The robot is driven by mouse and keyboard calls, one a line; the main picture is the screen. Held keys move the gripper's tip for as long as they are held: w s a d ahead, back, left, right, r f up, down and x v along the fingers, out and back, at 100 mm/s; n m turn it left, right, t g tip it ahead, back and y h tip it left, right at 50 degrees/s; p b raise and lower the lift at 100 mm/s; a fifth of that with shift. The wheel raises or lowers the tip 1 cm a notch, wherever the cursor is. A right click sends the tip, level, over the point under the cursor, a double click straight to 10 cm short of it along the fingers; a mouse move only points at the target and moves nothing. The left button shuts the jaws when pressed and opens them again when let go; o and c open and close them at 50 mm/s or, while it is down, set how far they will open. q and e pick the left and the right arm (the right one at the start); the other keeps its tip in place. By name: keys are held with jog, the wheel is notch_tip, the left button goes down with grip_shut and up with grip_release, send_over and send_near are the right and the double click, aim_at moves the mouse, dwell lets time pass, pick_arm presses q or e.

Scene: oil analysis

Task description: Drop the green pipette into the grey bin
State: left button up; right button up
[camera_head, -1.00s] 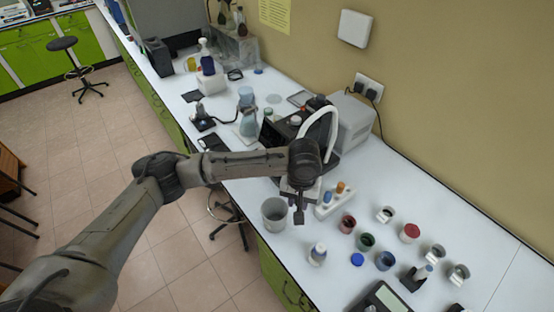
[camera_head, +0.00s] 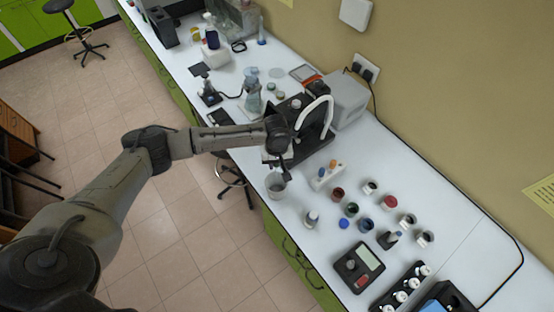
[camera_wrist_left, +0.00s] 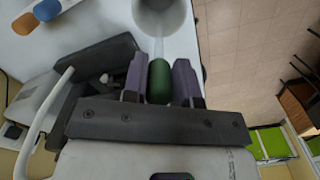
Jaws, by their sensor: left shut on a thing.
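The green pipette (camera_wrist_left: 159,82) is clamped between the two purple-grey fingers of my left gripper (camera_wrist_left: 160,80) in the left wrist view. Its pale, thin tip extends toward the grey bin (camera_wrist_left: 183,22), over the bin's near rim in that view. In the head view, my left gripper (camera_head: 285,174) is just above and slightly right of the grey bin (camera_head: 276,191), which stands near the bench's front edge. The pipette is too small to make out in the head view. My right gripper does not show.
A white rack (camera_head: 319,182) with orange and blue pipettes stands right of the bin. Several small jars and a bottle (camera_head: 311,219) are further right. A dark instrument with a white curved tube (camera_head: 318,112) stands behind. A scale (camera_head: 359,267) sits toward the front right.

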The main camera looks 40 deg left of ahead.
pick_arm(q)
jog(key=shift+f+b, duration=1.05)
jog(key=shift+b, duration=0.2)
jog(key=shift+f, duration=1.85)
jog(key=shift+p, duration=0.6)
jog(key=o, duration=0.8)
jog(key=shift+o, duration=0.2)
jog(key=shift+o, duration=1.3)
